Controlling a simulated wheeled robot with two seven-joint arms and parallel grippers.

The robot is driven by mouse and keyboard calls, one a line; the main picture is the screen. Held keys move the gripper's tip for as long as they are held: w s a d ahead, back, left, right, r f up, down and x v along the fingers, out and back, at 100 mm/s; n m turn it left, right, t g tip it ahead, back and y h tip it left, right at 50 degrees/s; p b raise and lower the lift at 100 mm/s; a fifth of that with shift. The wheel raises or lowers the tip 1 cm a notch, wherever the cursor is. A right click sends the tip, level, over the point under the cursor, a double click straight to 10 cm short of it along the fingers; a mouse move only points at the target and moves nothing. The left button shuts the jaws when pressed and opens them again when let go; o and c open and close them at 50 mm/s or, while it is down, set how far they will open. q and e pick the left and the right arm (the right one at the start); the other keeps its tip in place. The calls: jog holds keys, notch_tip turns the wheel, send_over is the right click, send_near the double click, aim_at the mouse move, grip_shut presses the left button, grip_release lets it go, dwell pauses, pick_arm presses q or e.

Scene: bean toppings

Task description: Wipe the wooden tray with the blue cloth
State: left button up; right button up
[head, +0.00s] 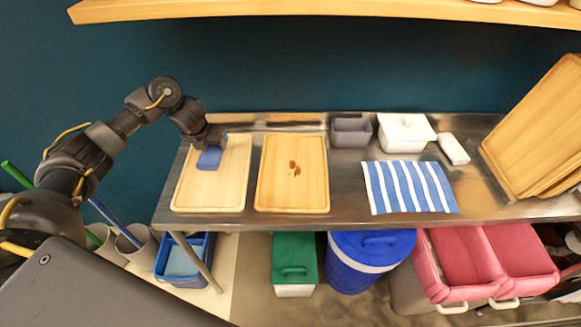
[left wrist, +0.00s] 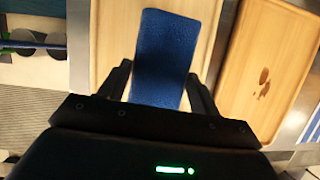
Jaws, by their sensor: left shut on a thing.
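The blue cloth (head: 209,158) is in my left gripper (head: 214,141), which is shut on it over the far middle of the left wooden tray (head: 230,190). In the left wrist view the cloth (left wrist: 163,58) sits between the two fingers, with the tray's pale wood behind it. I cannot tell whether the cloth touches the tray. A second wooden tray (head: 270,195) lies to the right, with a few brown stains (head: 294,168) near its middle. My right gripper is not in view.
A blue-and-white striped cloth (head: 408,187), a grey container (head: 351,132) and a white container (head: 404,132) are on the metal table (head: 345,205). Several boards (head: 535,135) lean at the right end. A wooden shelf (head: 300,14) is above. Bins stand below.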

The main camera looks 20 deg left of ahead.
pick_arm(q)
jog(key=d+r+n+g+y+b, duration=0.1)
jog(key=d+n+g+y+b, duration=0.25)
jog(key=d+n, duration=1.4)
jog(key=s+d+r+n+g+h+b, duration=0.5)
jog(key=s+d+n, duration=0.3)
jog(key=n, duration=0.7)
jog(key=shift+s+d+r, duration=0.2)
jog(key=shift+s+d, duration=0.05)
jog(key=shift+s, duration=0.9)
